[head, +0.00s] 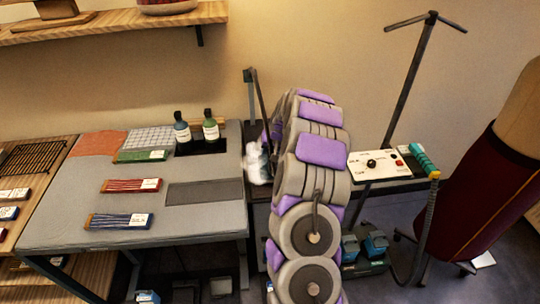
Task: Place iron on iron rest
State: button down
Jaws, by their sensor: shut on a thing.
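My arm, in grey segments with purple pads, rises through the middle of the head view and covers the right side of the table. My gripper's jaws cannot be made out behind the arm links. A whitish object (257,164) shows at the table's right edge, just left of the arm and partly covered by it. It may be the iron, but its shape is unclear, and I cannot tell whether it is held. A flat dark grey rectangular mat (205,192) lies bare on the right of the table; it may be the iron rest.
The grey-topped table (190,222) holds red (124,187), blue (119,221) and green (140,156) labelled packs. A control box (378,165) and tall stand (410,80) are to the right, near a dark red form (470,190).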

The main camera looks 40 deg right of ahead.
jog(key=shift+a+f+b, duration=0.15)
jog(key=shift+a+f, duration=0.05)
jog(key=shift+f, duration=0.35)
jog(key=shift+a+f+b, duration=0.15)
jog(key=shift+a+f, duration=0.05)
jog(key=shift+f, duration=0.3)
jog(key=shift+a, duration=0.1)
jog(key=shift+r, duration=0.1)
jog(key=c, duration=0.8)
grip_release()
jog(key=shift+d, duration=0.3)
jog(key=shift+o, duration=0.5)
jog(key=shift+a+f, duration=0.1)
jog(key=shift+f, duration=0.1)
